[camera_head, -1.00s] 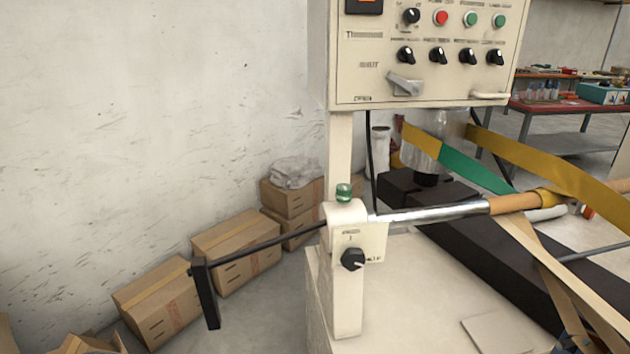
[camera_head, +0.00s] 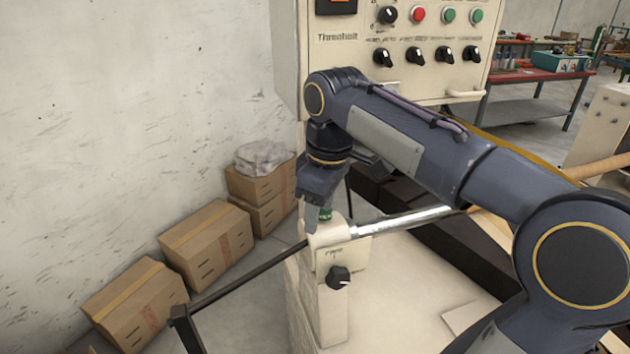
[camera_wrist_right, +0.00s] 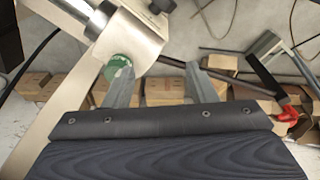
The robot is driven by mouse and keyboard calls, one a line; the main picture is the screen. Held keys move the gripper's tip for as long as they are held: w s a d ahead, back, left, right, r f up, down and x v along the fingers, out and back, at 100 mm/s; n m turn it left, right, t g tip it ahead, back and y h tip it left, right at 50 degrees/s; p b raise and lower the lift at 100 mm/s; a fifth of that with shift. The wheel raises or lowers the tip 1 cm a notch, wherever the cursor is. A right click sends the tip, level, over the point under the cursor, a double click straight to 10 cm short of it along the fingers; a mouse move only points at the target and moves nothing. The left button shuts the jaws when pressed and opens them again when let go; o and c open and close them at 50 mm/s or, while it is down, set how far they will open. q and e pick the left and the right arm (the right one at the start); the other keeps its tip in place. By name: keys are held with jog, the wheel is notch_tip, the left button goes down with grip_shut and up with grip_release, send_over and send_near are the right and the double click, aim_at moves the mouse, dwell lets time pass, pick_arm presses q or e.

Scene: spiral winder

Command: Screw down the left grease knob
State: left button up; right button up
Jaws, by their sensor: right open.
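The green left grease knob (camera_head: 325,214) sits on top of the cream post's rounded head (camera_head: 328,232), partly hidden by my right gripper (camera_head: 316,208). In the right wrist view the green knob (camera_wrist_right: 117,66) lies at the tip of the left-hand finger, which partly covers it. It is not centred between the fingers, and I cannot tell whether they touch. My right gripper (camera_wrist_right: 160,82) is open, with an empty gap between its fingers. My left gripper is not in view.
A black selector knob (camera_head: 339,277) is on the post's front. A black crank bar (camera_head: 245,275) runs to the left, and a metal shaft (camera_head: 410,219) runs right. The control panel (camera_head: 350,42) stands behind my right arm. Cardboard boxes (camera_head: 205,245) line the wall.

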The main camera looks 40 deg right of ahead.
jog(key=shift+n+g, duration=0.6)
jog(key=shift+n, duration=0.2)
jog(key=w+d+r, duration=0.2)
jog(key=w+d+r+p, duration=0.1)
jog(key=w+d+r, duration=0.1)
jog(key=shift+w+r+p, duration=0.1)
jog(key=shift+r+p, duration=0.15)
jog(key=shift+p, duration=0.05)
jog(key=shift+w+d, duration=0.15)
notch_tip(320, 180, down, 8)
jog(key=shift+r+b, duration=0.2)
jog(key=shift+b, duration=0.1)
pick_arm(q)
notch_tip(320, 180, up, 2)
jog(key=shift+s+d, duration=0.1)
pick_arm(e)
jog(key=shift+c, duration=0.4)
jog(key=c, duration=0.9)
